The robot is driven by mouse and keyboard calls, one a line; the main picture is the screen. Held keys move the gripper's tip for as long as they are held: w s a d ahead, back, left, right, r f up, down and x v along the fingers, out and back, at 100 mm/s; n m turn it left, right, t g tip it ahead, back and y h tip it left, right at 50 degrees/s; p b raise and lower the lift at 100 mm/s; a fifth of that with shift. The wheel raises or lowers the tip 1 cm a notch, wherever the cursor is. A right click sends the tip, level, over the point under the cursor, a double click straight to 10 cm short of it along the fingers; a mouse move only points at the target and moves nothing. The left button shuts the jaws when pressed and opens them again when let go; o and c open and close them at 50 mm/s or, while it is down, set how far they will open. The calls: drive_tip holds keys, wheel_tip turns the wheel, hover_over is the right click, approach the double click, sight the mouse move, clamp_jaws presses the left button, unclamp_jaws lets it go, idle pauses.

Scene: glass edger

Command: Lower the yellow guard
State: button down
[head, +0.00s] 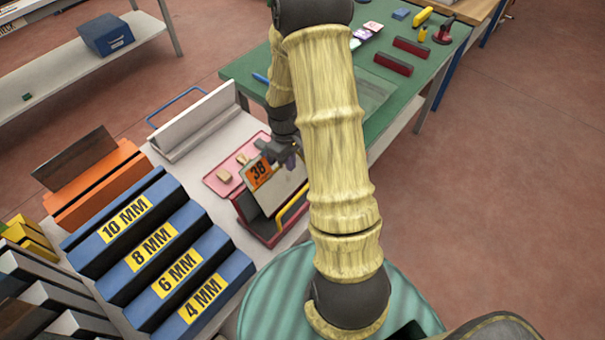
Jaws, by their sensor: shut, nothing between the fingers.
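A yellow bar (292,205), which looks like the guard, slants along the right side of a red holder (262,228). My arm hides what lies just right of it, and I cannot tell how far the bar is raised. A pane with an orange "38" label (258,173) leans in the holder. My gripper (289,162) is dark and small in the head view, just beyond the pane's upper edge. It is shut with nothing in it and appears apart from the yellow bar.
A blue stepped rack (160,250) marked 10, 8, 6 and 4 MM stands left of the holder. A pink tray (222,178) lies behind it. A grey angled stand with a blue bar (178,105) is farther back. A green table (395,95) carries red blocks.

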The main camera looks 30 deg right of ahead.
drive_tip(key=shift+s+f, duration=0.1)
drive_tip(key=shift+f, duration=0.85)
drive_tip(key=shift+s+d+f+p, duration=0.15)
drive_tip(key=shift+s+d, duration=0.1)
drive_tip(key=shift+s, duration=0.4)
drive_tip(key=shift+s+d+f+p, duration=0.1)
drive_tip(key=shift+s+d, duration=0.1)
drive_tip(key=shift+s, duration=0.4)
drive_tip(key=shift+s+d+f+p, duration=0.15)
drive_tip(key=shift+s+d, duration=0.1)
drive_tip(key=shift+s, duration=0.4)
